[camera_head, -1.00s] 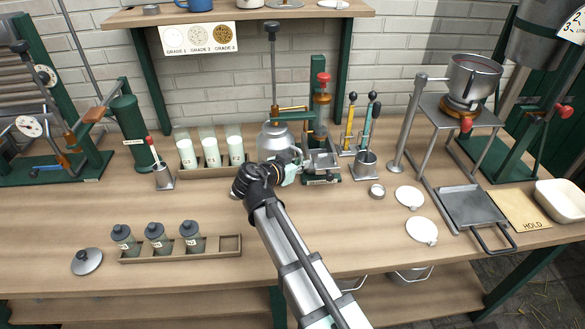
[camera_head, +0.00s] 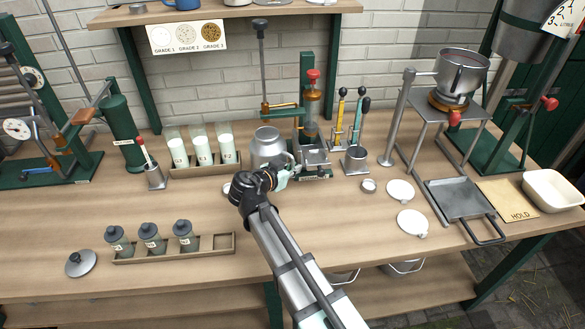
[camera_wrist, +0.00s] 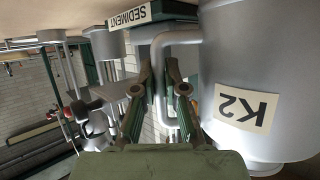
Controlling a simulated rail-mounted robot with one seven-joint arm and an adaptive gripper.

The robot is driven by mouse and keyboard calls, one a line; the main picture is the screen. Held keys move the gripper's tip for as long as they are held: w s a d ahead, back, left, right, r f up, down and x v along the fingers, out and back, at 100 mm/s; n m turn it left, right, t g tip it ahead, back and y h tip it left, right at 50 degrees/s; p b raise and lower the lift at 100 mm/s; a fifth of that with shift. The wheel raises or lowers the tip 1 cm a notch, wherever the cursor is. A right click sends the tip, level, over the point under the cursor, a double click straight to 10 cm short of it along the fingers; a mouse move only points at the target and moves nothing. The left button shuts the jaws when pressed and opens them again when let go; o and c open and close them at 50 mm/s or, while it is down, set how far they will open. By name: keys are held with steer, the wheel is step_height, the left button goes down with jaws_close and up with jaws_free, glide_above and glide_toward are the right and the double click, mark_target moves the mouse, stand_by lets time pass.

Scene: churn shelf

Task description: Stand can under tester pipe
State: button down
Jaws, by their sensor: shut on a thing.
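The silver can (camera_head: 268,148) is upright just left of the green tester (camera_head: 312,128). In the wrist view its large body (camera_wrist: 245,60) bears a K2 label, upside down there. My gripper (camera_head: 287,177) is at the can's near right side. In the wrist view the fingers (camera_wrist: 160,78) are closed around the can's grey bent handle (camera_wrist: 178,37).
A rack of white-filled glasses (camera_head: 203,172) stands left of the can. A rack of dark-capped jars (camera_head: 175,256) lies front left. The bench front centre is bare beside my arm.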

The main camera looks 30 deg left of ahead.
steer(key=c, duration=1.2)
jaws_free()
steer(key=shift+r, duration=0.1)
steer(key=shift+r+p, duration=0.1)
steer(key=shift+p, duration=0.2)
steer(key=shift+s, duration=0.4)
steer(key=b+v, duration=0.3)
steer(key=v, duration=0.8)
steer(key=shift+s+r, duration=0.1)
steer(key=shift+s, duration=0.05)
